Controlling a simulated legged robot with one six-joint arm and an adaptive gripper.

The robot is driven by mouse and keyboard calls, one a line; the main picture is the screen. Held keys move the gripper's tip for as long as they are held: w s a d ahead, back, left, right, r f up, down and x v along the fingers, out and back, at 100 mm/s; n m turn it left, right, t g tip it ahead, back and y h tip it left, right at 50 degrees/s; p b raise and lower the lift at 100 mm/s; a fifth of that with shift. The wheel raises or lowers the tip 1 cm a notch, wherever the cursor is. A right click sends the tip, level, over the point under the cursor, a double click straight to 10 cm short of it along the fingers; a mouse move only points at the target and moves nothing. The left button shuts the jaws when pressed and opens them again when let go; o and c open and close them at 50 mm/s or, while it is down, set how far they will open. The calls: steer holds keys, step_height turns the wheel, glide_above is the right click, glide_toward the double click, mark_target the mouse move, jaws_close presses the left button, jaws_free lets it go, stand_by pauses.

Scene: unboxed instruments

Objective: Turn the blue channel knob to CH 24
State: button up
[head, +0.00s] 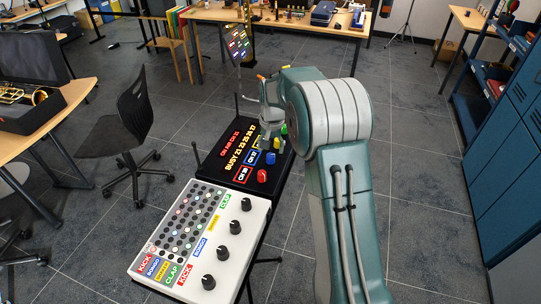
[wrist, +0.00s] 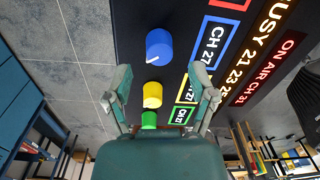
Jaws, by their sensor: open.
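The blue channel knob (wrist: 159,46) stands on a black panel (head: 225,148). It has a white pointer mark, and the blue-framed display (wrist: 208,45) beside it reads CH 27. In the head view the blue knob (head: 270,158) sits between the red and yellow knobs. My gripper (wrist: 160,72) is open and empty, its two fingers spread above the panel on either side of the yellow knob (wrist: 152,95). The blue knob is just beyond the fingertips, apart from them. In the head view my gripper (head: 272,128) hangs over the panel's far right part, partly hiding it.
A red knob (head: 262,176) and a green knob (wrist: 149,120) share the panel. Its lit text includes a BUSY row (wrist: 268,32) and an ON AIR line (wrist: 268,68). A white mixer (head: 190,240) with black knobs adjoins the near side. A chair (head: 130,125) stands left.

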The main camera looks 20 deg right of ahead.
mark_target(270, 155)
steer(key=shift+f, duration=1.8)
steer(key=shift+c, duration=0.3)
jaws_close()
steer(key=n, duration=0.3)
steer(key=shift+a+f+n, duration=0.1)
steer(key=shift+n, duration=0.3)
steer(key=n, duration=0.3)
steer(key=shift+n, duration=0.3)
steer(key=n, duration=0.6)
steer(key=shift+a+n+g, duration=0.15)
steer(key=shift+n+g, duration=0.15)
steer(key=shift+s+f, duration=0.1)
